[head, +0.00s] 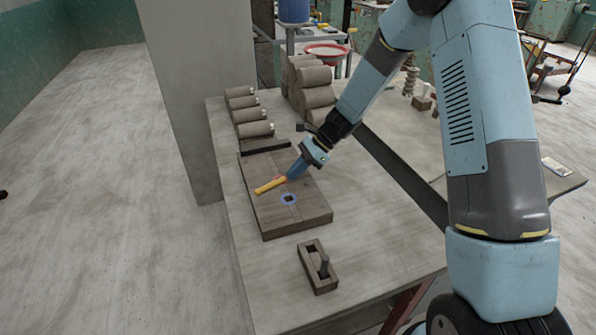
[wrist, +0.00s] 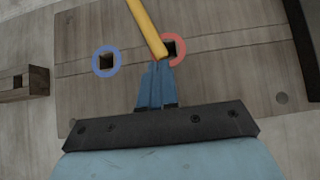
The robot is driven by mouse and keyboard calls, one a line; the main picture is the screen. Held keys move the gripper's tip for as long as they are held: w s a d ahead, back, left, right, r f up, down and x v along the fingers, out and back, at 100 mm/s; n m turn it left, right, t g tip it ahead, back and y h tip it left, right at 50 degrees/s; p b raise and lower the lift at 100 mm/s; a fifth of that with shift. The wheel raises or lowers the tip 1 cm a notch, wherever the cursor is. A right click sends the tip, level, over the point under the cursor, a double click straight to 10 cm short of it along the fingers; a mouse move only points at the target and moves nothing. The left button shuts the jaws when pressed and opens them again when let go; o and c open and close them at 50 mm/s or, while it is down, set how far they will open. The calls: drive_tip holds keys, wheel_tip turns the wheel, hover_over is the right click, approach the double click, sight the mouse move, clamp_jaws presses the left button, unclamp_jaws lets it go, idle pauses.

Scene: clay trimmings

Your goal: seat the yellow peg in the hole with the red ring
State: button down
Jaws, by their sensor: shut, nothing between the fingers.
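The yellow peg (head: 270,185) lies slantwise over the wooden board (head: 306,219), not upright. In the wrist view the peg (wrist: 146,25) runs from the top edge to the left side of the red ring (wrist: 183,52), its near end beside the dark square hole (wrist: 171,47) and partly covering the ring. I cannot tell whether that end rests on the board or at the hole's edge. My gripper (wrist: 157,68) is shut and empty, its blue fingertips just below the peg's near end. In the head view my gripper (head: 291,176) hides most of the red ring.
A blue-ringed hole (head: 288,199) is also in the board. A small slotted block (head: 319,268) stands in front of the board, and a dark bar (head: 266,146) lies behind it. Clay cylinders (head: 254,129) are at the back. The table's front left is clear.

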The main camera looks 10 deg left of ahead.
sight(283, 178)
drive_tip(key=shift+s+a, duration=0.3)
drive_tip(key=shift+a, duration=0.35)
drive_tip(key=shift+s+a, duration=0.3)
drive_tip(key=shift+a, duration=0.3)
drive_tip(key=shift+s+a, duration=0.3)
drive_tip(key=shift+a, duration=0.35)
